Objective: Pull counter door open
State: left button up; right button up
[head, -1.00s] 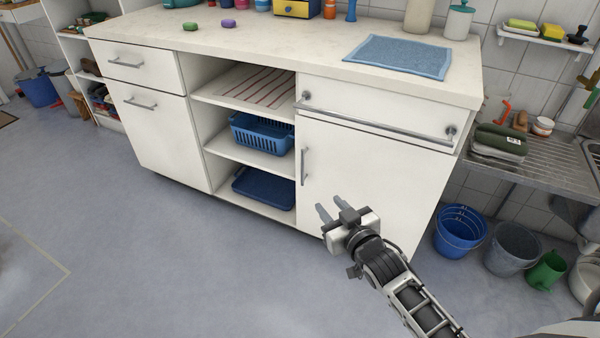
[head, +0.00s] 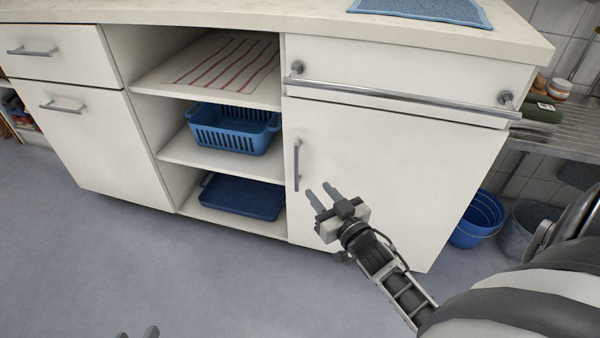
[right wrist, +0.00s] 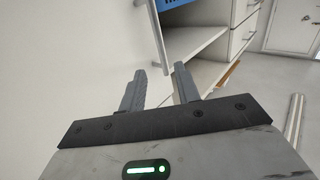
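The white counter door (head: 400,165) is closed, below a drawer front with a long rail, on the counter's right side. Its upright grey bar handle (head: 297,165) is near the door's left edge. My right gripper (head: 319,191) is open and empty, just right of and below the handle in the head view. In the right wrist view, the handle (right wrist: 158,38) runs beyond and between the two spread fingertips (right wrist: 160,82); I see no contact. Only the fingertips of my left gripper (head: 137,334) show at the bottom edge, apart with nothing between them.
Open shelves left of the door hold a striped cloth (head: 222,62), a blue basket (head: 235,128) and a blue tray (head: 243,195). A blue bucket (head: 478,220) and a grey bucket (head: 527,230) stand right of the counter. The floor in front is clear.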

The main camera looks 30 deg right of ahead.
aim_at(301, 170)
jog(key=w, duration=0.3)
jog(key=w+b, duration=0.1)
jog(key=w, duration=0.2)
jog(key=w+b, duration=0.1)
jog(key=w, duration=0.2)
jog(key=shift+w+d, duration=0.35)
jog(key=shift+c, duration=0.5)
pick_arm(q)
jog(key=shift+w+d+r+t+h, duration=0.1)
jog(key=shift+d+r+t+h, duration=0.15)
jog(key=shift+r, duration=0.25)
jog(key=shift+w+d+r+t+h, duration=0.1)
jog(key=shift+d+r+t+h, duration=0.05)
jog(key=shift+r+t+h, duration=0.25)
pick_arm(e)
grip_shut()
